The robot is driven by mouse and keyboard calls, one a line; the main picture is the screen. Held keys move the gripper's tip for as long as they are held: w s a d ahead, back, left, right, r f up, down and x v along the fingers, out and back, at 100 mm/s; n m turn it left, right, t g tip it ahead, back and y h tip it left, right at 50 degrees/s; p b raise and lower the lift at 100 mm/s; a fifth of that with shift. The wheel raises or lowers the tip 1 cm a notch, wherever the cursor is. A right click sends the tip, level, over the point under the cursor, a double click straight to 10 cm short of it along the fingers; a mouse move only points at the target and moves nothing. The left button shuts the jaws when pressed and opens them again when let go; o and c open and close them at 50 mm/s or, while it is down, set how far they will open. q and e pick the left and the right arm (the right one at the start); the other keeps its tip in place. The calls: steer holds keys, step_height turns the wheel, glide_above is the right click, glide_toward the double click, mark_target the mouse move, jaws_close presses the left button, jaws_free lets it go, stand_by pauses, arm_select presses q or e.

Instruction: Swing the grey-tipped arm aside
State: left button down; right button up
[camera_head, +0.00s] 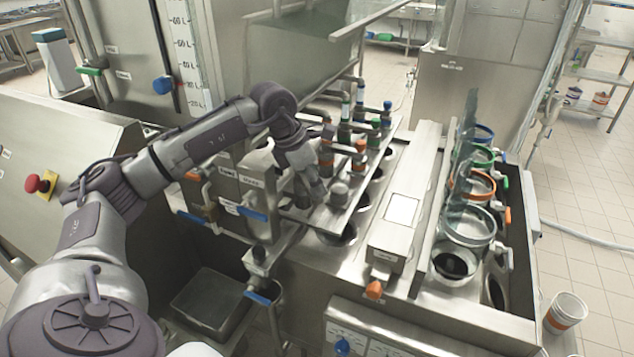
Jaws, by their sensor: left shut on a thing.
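The grey-tipped arm shows by its grey round tip (339,192), which stands over the row of dark round openings on the steel filler. My left gripper (312,196) reaches down from the left, just left of this tip. It is shut on a part of the grey-tipped arm, though its fingers hide the exact place of contact. My right gripper is not in view.
Orange (360,146), green (375,124) and blue (387,105) tipped parts stand close behind. A steel box (397,215) lies to the right, then stacked cups with a grey rim (468,226). A white cup (567,311) stands at the lower right.

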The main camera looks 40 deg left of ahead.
arm_select(q)
steer(key=shift+r, duration=0.1)
steer(key=c, duration=0.9)
jaws_free()
steer(key=shift+o, duration=0.2)
steer(key=v, duration=1.2)
